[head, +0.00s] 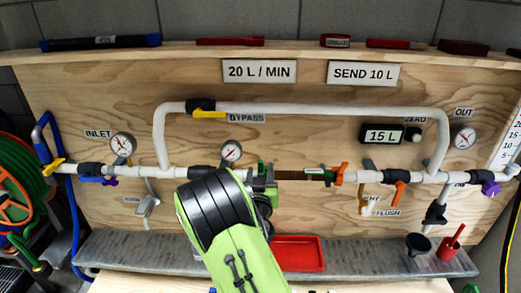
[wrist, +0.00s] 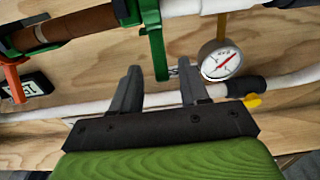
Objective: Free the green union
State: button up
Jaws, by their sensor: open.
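The green union (head: 265,178) sits on the white pipe at the left end of the brown filter section (head: 303,175). In the wrist view, which is turned over, its green body and long tab (wrist: 155,38) lie just beyond my gripper (wrist: 161,72). The two dark fingers are open, one on each side of the tab's end. I cannot tell whether they touch it. A second green fitting (head: 328,175) with an orange lever (head: 341,173) is at the filter's right end. In the head view my arm hides the fingers and part of the pipe.
A round gauge (wrist: 221,60) is close beside my fingers. The bypass pipe (head: 300,108) runs above, with a yellow-handled valve (head: 208,113). A red tray (head: 297,253) lies on the grey ledge (head: 120,250) below. Tools lie on the top shelf.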

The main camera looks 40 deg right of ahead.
aim_at(261, 167)
jog(key=p+x, duration=0.1)
jog(key=x, duration=0.1)
jog(key=p+x, duration=0.3)
jog(key=shift+w+d+r, duration=0.3)
jog(key=shift+w+d+f+p, duration=0.2)
jog(key=shift+w+d+p, duration=0.05)
jog(key=shift+w+p, duration=0.1)
grip_shut()
